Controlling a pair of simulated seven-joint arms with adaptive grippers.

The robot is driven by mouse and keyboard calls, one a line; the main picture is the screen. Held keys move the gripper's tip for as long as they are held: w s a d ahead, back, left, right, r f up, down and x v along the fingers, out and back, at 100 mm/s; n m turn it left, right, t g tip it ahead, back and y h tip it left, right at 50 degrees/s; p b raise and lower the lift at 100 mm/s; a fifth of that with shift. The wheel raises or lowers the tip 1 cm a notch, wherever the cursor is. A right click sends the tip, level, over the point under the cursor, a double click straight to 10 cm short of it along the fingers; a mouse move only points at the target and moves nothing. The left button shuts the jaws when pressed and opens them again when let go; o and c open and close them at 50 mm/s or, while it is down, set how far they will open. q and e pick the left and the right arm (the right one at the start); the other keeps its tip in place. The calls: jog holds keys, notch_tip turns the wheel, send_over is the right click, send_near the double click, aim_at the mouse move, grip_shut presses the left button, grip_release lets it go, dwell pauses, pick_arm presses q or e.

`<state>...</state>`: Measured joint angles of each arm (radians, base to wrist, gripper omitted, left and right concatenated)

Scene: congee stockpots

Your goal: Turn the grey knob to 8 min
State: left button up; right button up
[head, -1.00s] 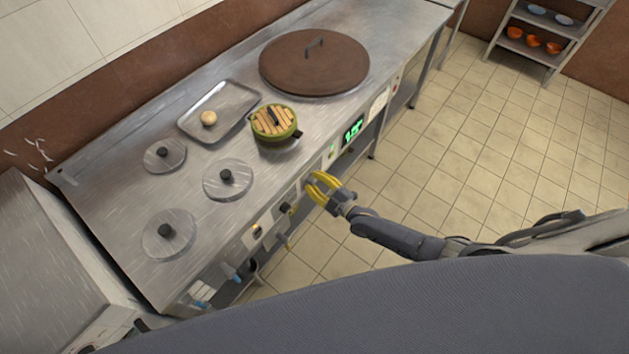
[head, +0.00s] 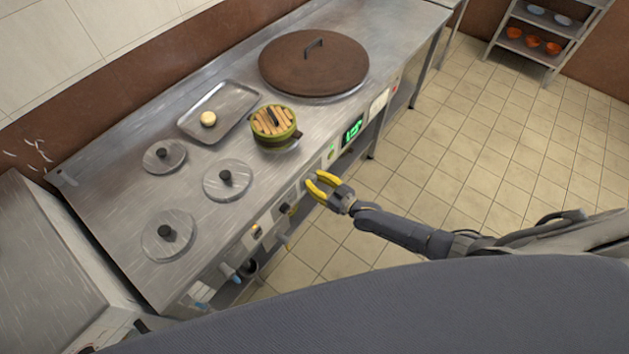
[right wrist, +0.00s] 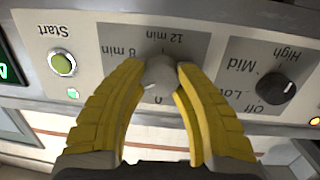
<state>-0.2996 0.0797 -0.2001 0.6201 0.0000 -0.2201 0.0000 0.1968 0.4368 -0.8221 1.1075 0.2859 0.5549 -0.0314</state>
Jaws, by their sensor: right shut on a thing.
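The grey knob (right wrist: 160,74) is on the front control panel (right wrist: 215,62), upside down in the right wrist view. My right gripper (right wrist: 162,74) has its yellow fingers closed on the two sides of the knob. Around it are the printed marks "8 min" (right wrist: 118,50), "12 min" (right wrist: 166,36) and a 0 near the fingertips. Where the knob points cannot be told. In the head view my right gripper (head: 311,185) reaches the counter's front panel, and the knob is not clear there. My left gripper is not in view.
Beside the knob are a green Start button (right wrist: 63,64) and a black Off-Low-Mid-High knob (right wrist: 276,88). The steel counter (head: 110,215) bears a green steamer (head: 277,139), a tray (head: 243,97), several round lids and a large brown lid (head: 300,75). Tiled floor lies open on the right.

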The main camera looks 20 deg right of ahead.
jog(key=m, duration=0.5)
jog(key=shift+r+m+g+y, duration=0.1)
jog(key=shift+m+g+y, duration=0.3)
jog(key=m, duration=0.5)
jog(key=shift+w+y, duration=0.15)
jog(key=shift+y, duration=0.25)
jog(key=shift+d+r, duration=0.1)
jog(key=o, duration=1.3)
jog(key=shift+o, duration=0.2)
jog(key=v, duration=1.2)
